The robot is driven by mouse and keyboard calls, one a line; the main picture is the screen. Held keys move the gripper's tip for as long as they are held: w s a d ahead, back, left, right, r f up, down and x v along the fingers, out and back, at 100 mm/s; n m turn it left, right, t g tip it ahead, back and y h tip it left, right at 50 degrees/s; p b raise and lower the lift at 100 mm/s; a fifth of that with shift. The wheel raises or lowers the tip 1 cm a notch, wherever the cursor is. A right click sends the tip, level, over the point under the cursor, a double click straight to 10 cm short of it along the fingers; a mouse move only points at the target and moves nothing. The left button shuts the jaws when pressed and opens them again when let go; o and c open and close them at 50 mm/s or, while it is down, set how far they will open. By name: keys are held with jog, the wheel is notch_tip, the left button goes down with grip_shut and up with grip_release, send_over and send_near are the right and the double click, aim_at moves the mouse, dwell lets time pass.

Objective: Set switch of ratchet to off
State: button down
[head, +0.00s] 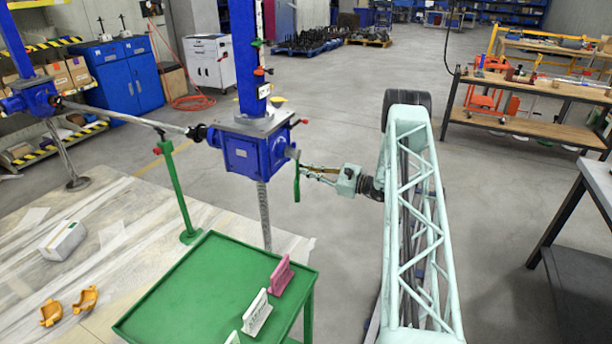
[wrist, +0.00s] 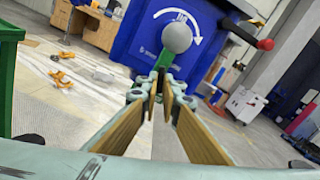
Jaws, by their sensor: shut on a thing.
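The ratchet hangs on the right face of the blue jack gearbox (head: 243,153). Its green handle (head: 297,184) points down below a grey round end. In the wrist view the grey round end (wrist: 177,38) stands in front of the gearbox, with the green part (wrist: 163,62) below it. My gripper (head: 303,169) reaches the ratchet from the right, at the upper handle. In the wrist view my gripper (wrist: 160,82) has its fingertips close together on the ratchet, just below the grey end. The fingertips hide the contact spot. I cannot make out the switch or its position.
A red-tipped lever (head: 300,122) sticks out of the gearbox, and shows at upper right in the wrist view (wrist: 265,44). A green cart (head: 190,285) with upright signs stands below left. A green post (head: 178,195) supports the shaft. The floor behind my arm is open.

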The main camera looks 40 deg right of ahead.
jog(key=shift+d+n+b, duration=0.1)
jog(key=shift+n+b, duration=0.2)
jog(key=shift+n, duration=0.3)
jog(key=c, duration=2.9)
grip_release()
jog(key=shift+o, duration=0.2)
jog(key=shift+s, duration=0.1)
jog(key=v, duration=1.1)
jog(key=shift+s+d, duration=0.2)
jog(key=shift+s, duration=0.1)
jog(key=shift+r, duration=0.1)
